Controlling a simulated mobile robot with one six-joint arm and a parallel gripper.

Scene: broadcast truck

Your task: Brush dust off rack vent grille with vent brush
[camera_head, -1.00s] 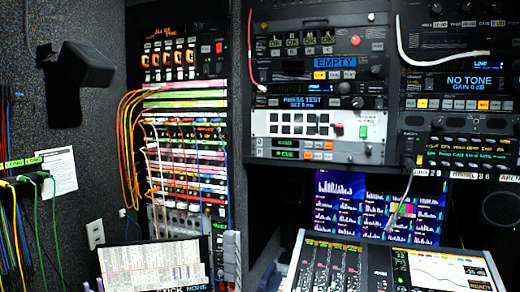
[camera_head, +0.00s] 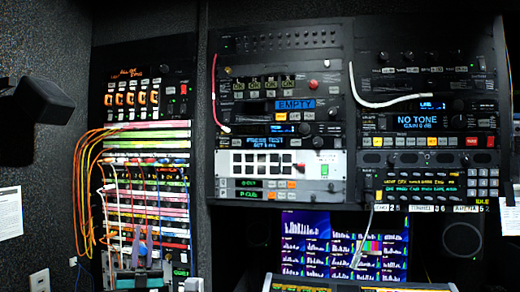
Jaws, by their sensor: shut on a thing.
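My gripper (camera_head: 141,262) shows at the bottom left, in front of the lower part of the patch rack. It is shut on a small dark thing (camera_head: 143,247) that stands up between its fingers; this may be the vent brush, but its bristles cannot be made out. The vent grille cannot be identified with certainty. A black panel with rows of small dots (camera_head: 280,40) is at the top of the middle rack, well above and right of my gripper. I cannot tell whether it is the grille, and no dust can be made out.
Colored cables (camera_head: 84,195) loop out at the patch rack's left side. A white cable (camera_head: 385,101) hangs across the right rack, and a red cable (camera_head: 214,95) at the middle rack's left edge. Monitors (camera_head: 340,240) and a mixing console (camera_head: 350,284) are below. A black wall fixture (camera_head: 40,110) juts out at left.

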